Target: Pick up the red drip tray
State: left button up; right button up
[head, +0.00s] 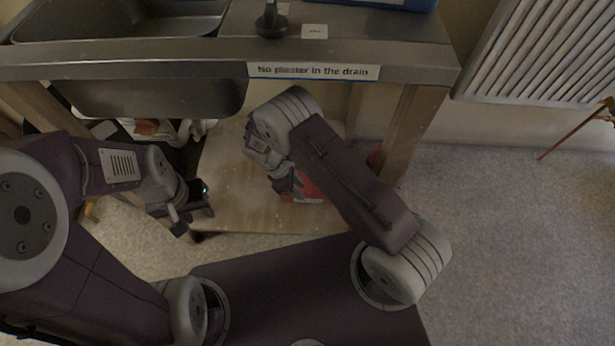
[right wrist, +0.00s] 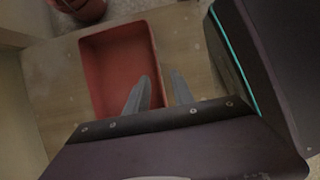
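The red drip tray (right wrist: 112,58) is a shallow rectangular tray on the wooden shelf. In the head view only a part of the tray (head: 305,190) shows below my right gripper (head: 288,186); my arm hides the rest. In the right wrist view my right gripper (right wrist: 160,90) has its fingers apart. One finger overlaps the tray's inside and the other is beyond its right wall, with that wall between them in the picture. I cannot tell whether they touch it. My left gripper (head: 192,218) is open and empty, left of the shelf.
The wooden shelf (head: 225,190) lies low under the metal sink bench (head: 400,62), with wooden legs. A red bucket (right wrist: 88,8) stands behind the tray. White and dark items (head: 150,130) lie below the sink. A radiator (head: 545,50) is at right. The floor at right is clear.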

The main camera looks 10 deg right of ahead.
aim_at(308, 198)
jog(key=b+x, duration=0.2)
jog(key=x, duration=0.1)
jog(key=shift+f, duration=0.25)
jog(key=shift+d+f, duration=0.15)
jog(key=b+x, duration=0.5)
jog(key=shift+w+f, duration=0.15)
jog(key=shift+w, duration=0.1)
grip_shut()
dwell(0.6)
